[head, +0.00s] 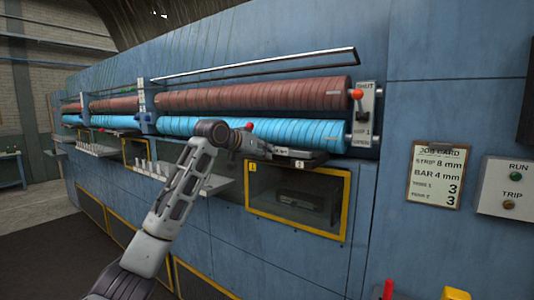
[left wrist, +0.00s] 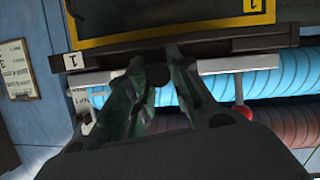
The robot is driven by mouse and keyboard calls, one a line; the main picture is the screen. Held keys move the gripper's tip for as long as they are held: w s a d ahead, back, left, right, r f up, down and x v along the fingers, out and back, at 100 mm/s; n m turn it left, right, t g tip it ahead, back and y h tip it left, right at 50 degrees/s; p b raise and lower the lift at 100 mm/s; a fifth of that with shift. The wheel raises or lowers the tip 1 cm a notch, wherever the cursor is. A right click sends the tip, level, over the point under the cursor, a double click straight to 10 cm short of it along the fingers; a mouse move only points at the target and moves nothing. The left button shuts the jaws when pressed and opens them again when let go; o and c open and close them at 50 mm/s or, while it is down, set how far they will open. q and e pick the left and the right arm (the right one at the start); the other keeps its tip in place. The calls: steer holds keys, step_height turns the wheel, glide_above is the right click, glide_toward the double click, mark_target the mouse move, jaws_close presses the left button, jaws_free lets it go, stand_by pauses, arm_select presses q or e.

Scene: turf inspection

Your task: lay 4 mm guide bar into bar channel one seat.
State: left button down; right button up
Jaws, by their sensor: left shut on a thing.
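My left gripper (head: 262,148) reaches in front of the blue roller, at the dark ledge (head: 318,159) that bears a white number plate. In the left wrist view my left gripper (left wrist: 160,80) is shut at the middle of this ledge (left wrist: 228,66). A pale straight bar (left wrist: 255,82) runs along the ledge on both sides of the fingers. I take it for the guide bar in my grip, though the fingers hide its middle. Whether it touches the channel or lies just off it, I cannot tell. A "1" plate (left wrist: 70,61) marks the ledge. My right gripper is not in view.
A yellow-framed window (head: 296,228) is below the ledge. Brown rollers (head: 240,97) and blue rollers (head: 300,131) run above it. A red-knobbed lever (head: 357,94) stands at the right. A pale shelf with several pegs (head: 160,168), a job card (head: 436,175) and a RUN/TRIP box (head: 507,188) also show.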

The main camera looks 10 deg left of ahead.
arm_select(q)
steer(key=shift+f+b, duration=0.5)
steer(key=shift+f, duration=0.5)
stand_by(0.8)
steer(key=c, duration=1.2)
jaws_free()
steer(key=shift+f, duration=0.1)
steer(key=shift+s, duration=0.15)
steer(key=shift+s+d+v, duration=0.1)
steer(key=shift+d+v, duration=0.2)
steer(key=shift+v, duration=1)
steer(key=shift+s+d+v, duration=0.1)
steer(key=shift+d+v, duration=0.2)
steer(key=shift+v, duration=1)
steer(key=shift+s+d+v, duration=0.15)
steer(key=shift+d+v, duration=0.15)
steer(key=shift+v, duration=1)
